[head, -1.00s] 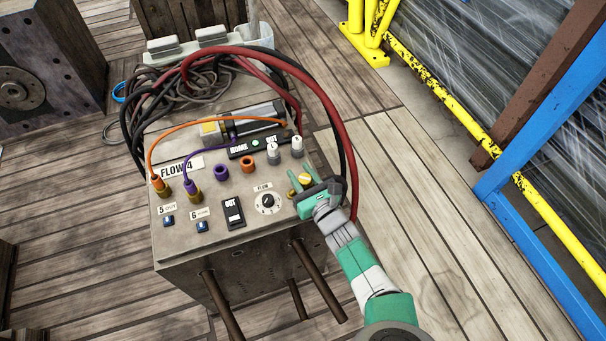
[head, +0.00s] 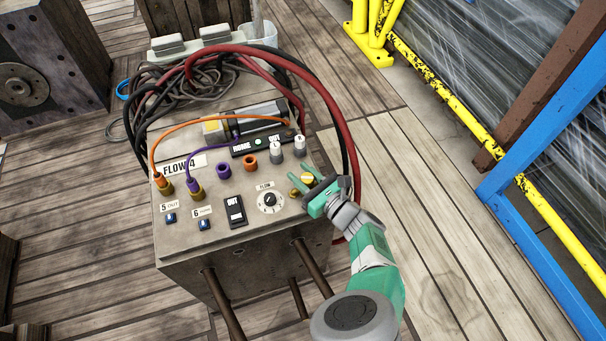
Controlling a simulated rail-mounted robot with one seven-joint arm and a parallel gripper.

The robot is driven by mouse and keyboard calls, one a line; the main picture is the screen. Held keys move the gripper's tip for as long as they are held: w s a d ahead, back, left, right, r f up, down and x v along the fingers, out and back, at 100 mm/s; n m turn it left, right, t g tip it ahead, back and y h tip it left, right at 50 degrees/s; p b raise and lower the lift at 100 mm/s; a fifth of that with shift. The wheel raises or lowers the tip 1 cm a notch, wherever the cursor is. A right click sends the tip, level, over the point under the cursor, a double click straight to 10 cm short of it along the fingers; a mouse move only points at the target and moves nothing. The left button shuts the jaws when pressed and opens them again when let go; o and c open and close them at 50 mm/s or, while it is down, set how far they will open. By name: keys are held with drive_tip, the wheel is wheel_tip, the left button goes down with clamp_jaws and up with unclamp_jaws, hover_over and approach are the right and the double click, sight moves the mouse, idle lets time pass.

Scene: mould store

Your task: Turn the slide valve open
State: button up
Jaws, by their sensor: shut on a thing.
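The slide valve appears as a small brass-yellow fitting (head: 307,178) at the right edge of the grey mould block's top panel (head: 228,183). A second bit of brass shows just left of it. My gripper (head: 302,175) reaches in from the lower right, with its green fingers lying on either side of the brass-yellow fitting. It is shut on this fitting. The fingers and the gripper's body hide part of the valve, so I cannot tell how far it is turned.
A flow dial (head: 270,201) and two grey-white knobs (head: 300,146) are close to my gripper. A thick red hose (head: 335,112) and a black one arch down behind it. Orange and purple cables cross the panel. Wooden floor (head: 450,240) is clear on the right.

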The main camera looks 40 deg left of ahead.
drive_tip(key=o, duration=1)
drive_tip(key=shift+a, duration=0.1)
drive_tip(key=shift+c, duration=0.2)
